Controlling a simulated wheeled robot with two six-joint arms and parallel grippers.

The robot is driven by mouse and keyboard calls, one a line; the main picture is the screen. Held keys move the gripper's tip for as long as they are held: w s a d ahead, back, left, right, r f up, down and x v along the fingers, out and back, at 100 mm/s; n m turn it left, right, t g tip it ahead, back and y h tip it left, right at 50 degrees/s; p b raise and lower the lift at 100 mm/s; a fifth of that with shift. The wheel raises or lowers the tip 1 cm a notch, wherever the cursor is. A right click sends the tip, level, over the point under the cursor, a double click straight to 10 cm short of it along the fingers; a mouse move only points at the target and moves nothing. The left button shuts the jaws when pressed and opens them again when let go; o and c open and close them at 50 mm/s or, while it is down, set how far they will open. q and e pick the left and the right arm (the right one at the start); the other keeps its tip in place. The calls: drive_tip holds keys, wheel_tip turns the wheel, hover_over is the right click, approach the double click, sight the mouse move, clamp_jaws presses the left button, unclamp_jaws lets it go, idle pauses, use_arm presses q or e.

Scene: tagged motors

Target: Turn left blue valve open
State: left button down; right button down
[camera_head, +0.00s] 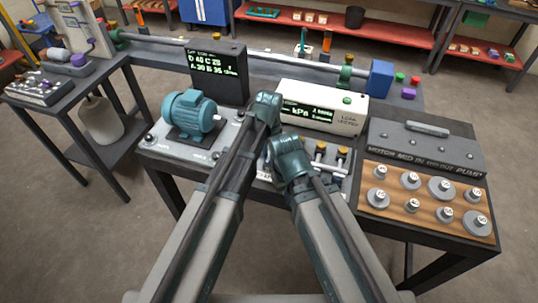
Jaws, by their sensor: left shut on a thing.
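My left arm reaches up the middle of the head view, and my left gripper (267,112) is at its end, over the workbench between the teal motor and the white pressure box. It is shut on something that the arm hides. My right arm ends at a teal wrist joint (290,155) just right of and below it; its fingers are hidden. I cannot make out a blue valve; the panel behind the arms is largely covered. Yellow-topped fittings (342,150) show on the panel to the right.
The teal motor (190,113) stands on the bench's left, before a black display (218,72). The white pressure box (322,107) is behind my arms. A case with several round weights (425,195) lies at right. A long pipe with a blue end block (381,78) runs behind.

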idle(0.5)
use_arm(q)
drive_tip(key=c, duration=0.5)
unclamp_jaws()
drive_tip(key=shift+r, duration=0.15)
wheel_tip(320, 180, up, 14)
drive_tip(key=p, duration=1.3)
drive_tip(key=shift+f+p, duration=0.25)
drive_tip(key=shift+p, duration=0.15)
drive_tip(key=s+a+n, duration=0.5)
drive_tip(key=a, duration=0.3)
drive_tip(key=s+a+n, duration=0.5)
drive_tip(key=s+a, duration=0.1)
drive_tip(key=a, duration=0.3)
drive_tip(key=s+d+f+m+b, duration=0.1)
drive_tip(key=s+d+b, duration=0.1)
drive_tip(key=d, duration=0.3)
drive_tip(key=s+d+f+m+y+b, duration=0.1)
drive_tip(key=s+d+f+m, duration=0.1)
drive_tip(key=d, duration=0.4)
drive_tip(key=shift+s+f+b, duration=0.3)
drive_tip(key=shift+s+b, duration=0.05)
drive_tip(key=shift+s, duration=0.3)
